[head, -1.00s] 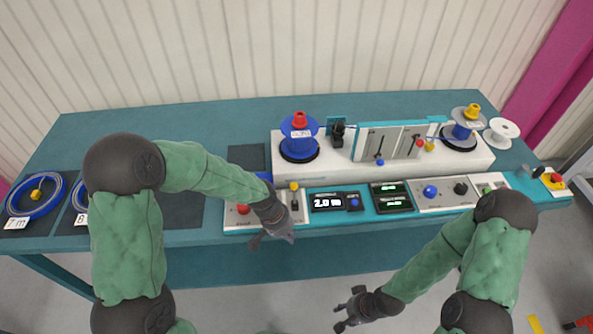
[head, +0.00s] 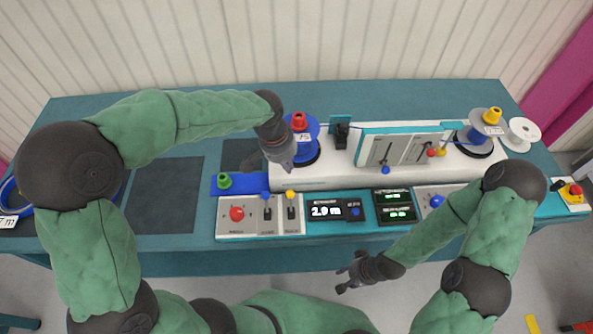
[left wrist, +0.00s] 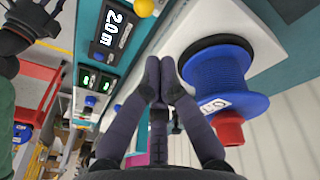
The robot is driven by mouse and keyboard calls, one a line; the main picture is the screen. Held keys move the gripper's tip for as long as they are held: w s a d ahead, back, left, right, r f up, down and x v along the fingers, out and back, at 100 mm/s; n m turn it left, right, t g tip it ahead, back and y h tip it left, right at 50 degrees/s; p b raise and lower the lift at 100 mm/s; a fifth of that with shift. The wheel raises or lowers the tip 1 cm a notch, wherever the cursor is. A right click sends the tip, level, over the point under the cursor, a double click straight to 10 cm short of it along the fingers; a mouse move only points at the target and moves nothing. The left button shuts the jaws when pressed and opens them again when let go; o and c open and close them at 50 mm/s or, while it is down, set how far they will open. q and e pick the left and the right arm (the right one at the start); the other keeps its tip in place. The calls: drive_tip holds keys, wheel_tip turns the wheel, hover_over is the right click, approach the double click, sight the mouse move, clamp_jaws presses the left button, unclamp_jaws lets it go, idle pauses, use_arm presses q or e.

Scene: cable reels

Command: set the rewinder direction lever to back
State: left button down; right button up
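On the front panel are a lever with a blue ball (head: 267,203) and one with a yellow ball (head: 291,204), side by side; their labels are too small to read. The yellow ball also shows at the top of the left wrist view (left wrist: 144,8). I cannot tell which lever is the rewinder direction lever. My left gripper (head: 288,163) is beyond these levers, above the bench beside the blue reel (head: 305,146). In the left wrist view its fingertips (left wrist: 161,80) are together with nothing visible between them. My right gripper (head: 347,277) is open and empty in front of the bench.
A raised slotted panel (head: 398,148) carries more levers with blue and red knobs. A red knob (head: 237,214) sits left of the front levers, a 2.0 m display (head: 326,211) right of them. An empty white spool (head: 524,131) stands far right.

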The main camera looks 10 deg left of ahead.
sight(291, 202)
use_arm(q)
drive_tip(key=shift+s, duration=0.15)
drive_tip(key=f+b, duration=0.1)
drive_tip(key=f, duration=0.2)
drive_tip(key=w+d+f+b, duration=0.1)
drive_tip(key=f, duration=0.2)
drive_tip(key=f+b, duration=0.1)
drive_tip(key=f, duration=0.2)
drive_tip(key=shift+w+d+f, duration=0.2)
drive_tip(key=shift+d+f, duration=0.1)
drive_tip(key=shift+f, duration=0.1)
drive_tip(key=shift+s+r+t+b, duration=0.15)
drive_tip(key=shift+s+t+b, duration=0.15)
drive_tip(key=shift+b, duration=0.35)
drive_tip(key=shift+s+d+b, duration=0.1)
drive_tip(key=shift+b, duration=0.2)
